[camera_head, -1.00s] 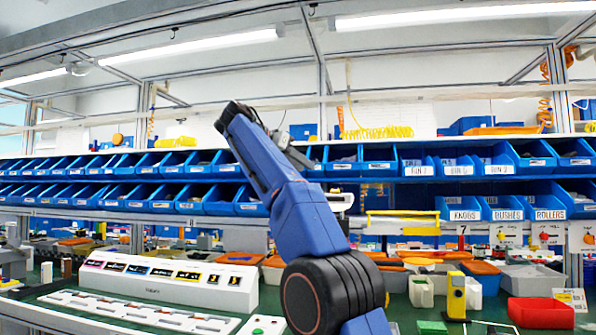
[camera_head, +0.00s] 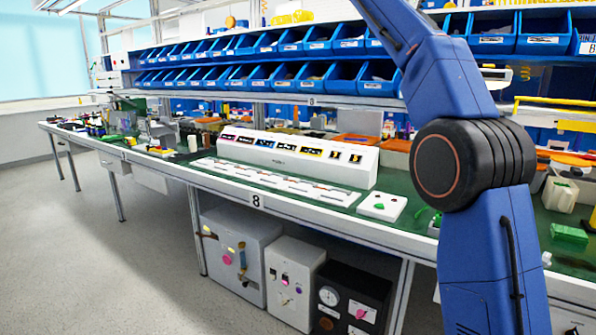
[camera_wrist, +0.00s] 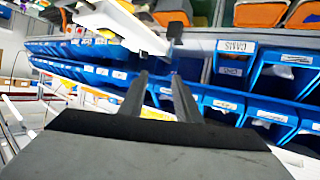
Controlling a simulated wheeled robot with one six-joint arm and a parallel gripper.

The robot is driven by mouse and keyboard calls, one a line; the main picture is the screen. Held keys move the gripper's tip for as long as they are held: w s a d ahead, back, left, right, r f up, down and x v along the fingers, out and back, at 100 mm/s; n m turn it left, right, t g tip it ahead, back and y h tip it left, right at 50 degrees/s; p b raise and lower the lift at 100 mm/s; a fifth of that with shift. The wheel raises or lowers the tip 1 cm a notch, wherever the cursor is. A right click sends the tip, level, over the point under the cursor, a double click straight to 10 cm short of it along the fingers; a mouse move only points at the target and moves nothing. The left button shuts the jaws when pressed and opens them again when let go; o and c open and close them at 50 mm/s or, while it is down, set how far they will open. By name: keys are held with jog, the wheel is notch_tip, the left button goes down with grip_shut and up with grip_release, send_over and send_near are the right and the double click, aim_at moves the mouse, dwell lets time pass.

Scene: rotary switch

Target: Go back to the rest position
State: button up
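My blue arm with its black joint rises at the right of the head view and leaves the top edge, so my gripper is out of that view. In the wrist view my gripper (camera_wrist: 160,77) shows two dark fingers with a gap between them and nothing held. It points toward rows of blue bins (camera_wrist: 275,75), apart from them as far as I can tell. In the head view a white plate with a green knob (camera_head: 382,205) lies on the workbench (camera_head: 330,219), left of my arm, with nothing touching it.
A white sloped display box (camera_head: 300,155) and a long white strip (camera_head: 270,182) lie on the bench. Blue bins (camera_head: 290,77) line the shelves behind. Grey and black control boxes (camera_head: 352,302) stand under the bench. The floor (camera_head: 80,250) at left is clear.

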jog(key=s+a+f+n+y, duration=0.2)
jog(key=s+f+n+y, duration=0.2)
jog(key=s+f, duration=1.1)
jog(key=s+a+f+n+y, duration=0.2)
jog(key=s+f+n+y, duration=0.2)
jog(key=s+f, duration=1.1)
jog(key=s+a+f+n+y, duration=0.2)
jog(key=s+f+n+y, duration=0.2)
jog(key=s+f, duration=1.1)
notch_tip(320, 180, down, 13)
jog(key=shift+s+f+n, duration=0.2)
jog(key=shift+s+n, duration=0.1)
jog(key=shift+s, duration=0.1)
